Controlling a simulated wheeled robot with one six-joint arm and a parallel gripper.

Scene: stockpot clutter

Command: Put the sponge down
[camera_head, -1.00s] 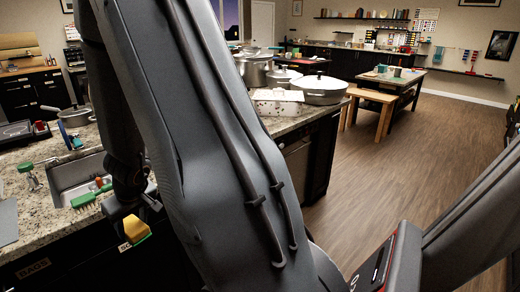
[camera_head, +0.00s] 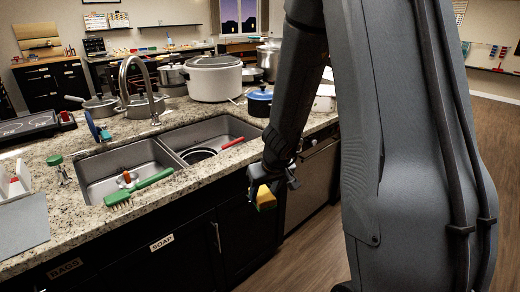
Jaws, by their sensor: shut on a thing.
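A yellow and green sponge (camera_head: 266,197) is held in my gripper (camera_head: 265,188), which is shut on it. My gripper hangs in front of the dark cabinet fronts, below the counter's front edge and to the right of the double sink (camera_head: 150,165). The sponge is tilted, and part of it is hidden by the fingers. The granite counter (camera_head: 40,240) runs along the left and back of my gripper.
A green brush (camera_head: 140,188) lies across the sink's front left edge. A tall faucet (camera_head: 152,90) stands behind the sink.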

